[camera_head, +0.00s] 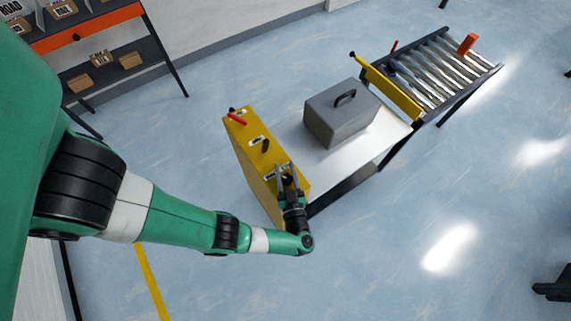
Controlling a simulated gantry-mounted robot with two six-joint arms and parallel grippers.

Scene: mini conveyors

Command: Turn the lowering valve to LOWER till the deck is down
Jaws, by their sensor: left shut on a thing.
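A yellow control box (247,160) stands in the middle of the floor, with controls and small white labels along its top. My left gripper (284,178) comes down on the near end of that top. It is shut on a control there, seemingly the valve handle, which the fingers mostly hide. The label wording is too small to read. A lift deck (386,134) with a pale flat top adjoins the box, and a grey case (340,114) with a black handle sits on it. My right gripper is not in view.
A red lever (237,117) and a black knob (265,146) are farther along the box top. A roller conveyor (441,66) with a yellow bar (392,92) at its near end and an orange block (467,43) stands beyond the deck. Floor at right is mostly clear.

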